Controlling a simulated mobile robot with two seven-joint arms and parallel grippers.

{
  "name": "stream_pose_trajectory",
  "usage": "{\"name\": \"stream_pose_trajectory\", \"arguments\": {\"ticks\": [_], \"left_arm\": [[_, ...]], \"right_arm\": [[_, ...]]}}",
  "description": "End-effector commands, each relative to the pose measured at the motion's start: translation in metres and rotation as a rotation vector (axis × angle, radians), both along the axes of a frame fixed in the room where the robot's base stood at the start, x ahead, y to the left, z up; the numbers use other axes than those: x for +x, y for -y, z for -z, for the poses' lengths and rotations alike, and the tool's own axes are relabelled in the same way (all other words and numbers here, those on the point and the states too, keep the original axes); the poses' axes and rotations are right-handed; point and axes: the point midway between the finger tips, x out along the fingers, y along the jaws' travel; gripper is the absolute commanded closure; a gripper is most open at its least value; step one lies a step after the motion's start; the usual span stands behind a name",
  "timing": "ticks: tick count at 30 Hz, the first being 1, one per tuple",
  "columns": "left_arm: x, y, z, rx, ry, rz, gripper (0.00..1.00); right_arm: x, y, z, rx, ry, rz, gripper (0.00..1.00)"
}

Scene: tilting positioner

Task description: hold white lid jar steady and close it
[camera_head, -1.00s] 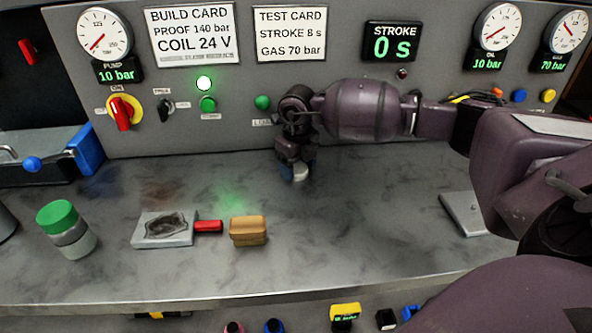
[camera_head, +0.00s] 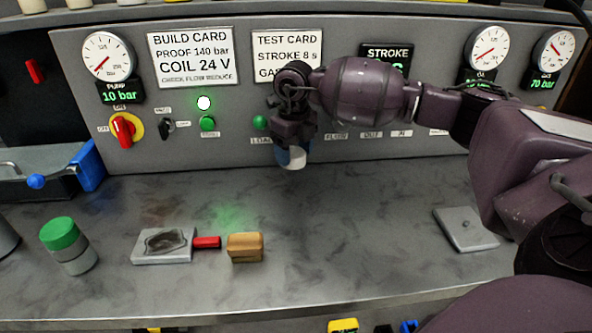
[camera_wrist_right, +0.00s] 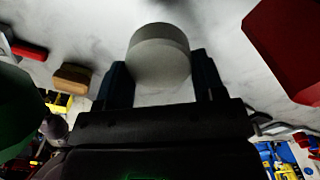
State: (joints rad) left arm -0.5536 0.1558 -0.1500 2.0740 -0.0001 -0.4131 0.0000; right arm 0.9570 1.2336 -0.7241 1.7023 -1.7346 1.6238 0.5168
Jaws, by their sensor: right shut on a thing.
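My right gripper (camera_head: 291,153) hangs in front of the grey panel and is shut on a white cylinder (camera_head: 293,161). In the right wrist view the pale cylinder (camera_wrist_right: 159,55) sits between the two dark blue fingers. I cannot tell whether it is a whole jar or only a white lid. It appears held above the bench top. A jar with a green lid (camera_head: 60,234) and grey body stands upright at the left of the bench. No other white-lidded jar shows. My left gripper is not in view.
A grey plate (camera_head: 162,247) with a red handle (camera_head: 207,242) and a wooden block (camera_head: 245,247) lie on the bench at centre left. A flat grey plate (camera_head: 465,229) lies at the right. The bench middle is clear. The panel with gauges and knobs stands behind.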

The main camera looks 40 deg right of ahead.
Motion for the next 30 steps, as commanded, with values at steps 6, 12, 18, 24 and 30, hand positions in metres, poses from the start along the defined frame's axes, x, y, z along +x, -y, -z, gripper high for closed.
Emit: {"name": "stream_pose_trajectory", "arguments": {"ticks": [6,12,18,24,30], "left_arm": [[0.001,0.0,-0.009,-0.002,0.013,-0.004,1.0],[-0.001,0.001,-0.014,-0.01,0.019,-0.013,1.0],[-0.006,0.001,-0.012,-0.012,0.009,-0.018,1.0],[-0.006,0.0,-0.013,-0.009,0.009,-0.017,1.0],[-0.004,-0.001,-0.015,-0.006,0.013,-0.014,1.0]], "right_arm": [[-0.025,-0.014,-0.019,-0.001,-0.001,-0.004,0.59],[-0.064,-0.039,-0.018,-0.001,0.0,-0.006,0.59],[-0.107,-0.065,-0.017,0.0,-0.001,-0.006,0.59],[-0.142,-0.087,-0.017,0.0,-0.001,-0.004,0.59],[-0.161,-0.099,-0.016,0.001,-0.001,-0.002,0.59]]}}
